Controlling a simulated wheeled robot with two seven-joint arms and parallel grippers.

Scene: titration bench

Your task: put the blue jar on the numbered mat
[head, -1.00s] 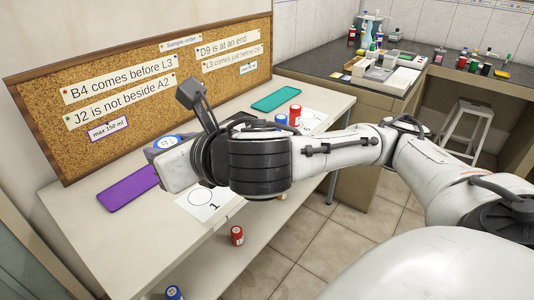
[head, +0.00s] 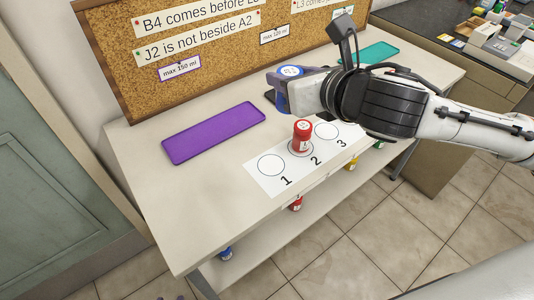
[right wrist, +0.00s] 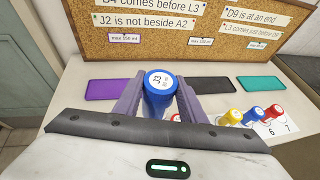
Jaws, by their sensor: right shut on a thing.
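The blue jar (head: 289,71) has a white label on its lid and is held in my right gripper (head: 284,88). In the right wrist view, the blue jar (right wrist: 159,97) stands between the two purple-grey fingers, which are shut on it. The numbered mat (head: 262,184) lies along the bench's front in the head view, with circles 1, 2 and 3 showing. A red jar (head: 302,138) stands on circle 2; circles 1 and 3 look empty. My right arm hides the mat's far part.
A purple tray (head: 213,132), a black tray (right wrist: 201,86) and a teal tray (head: 370,53) lie before the cork board (head: 200,60). In the wrist view, a blue jar (right wrist: 231,118), a yellow jar (right wrist: 250,116) and a red jar (right wrist: 273,111) stand on the mat's far part.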

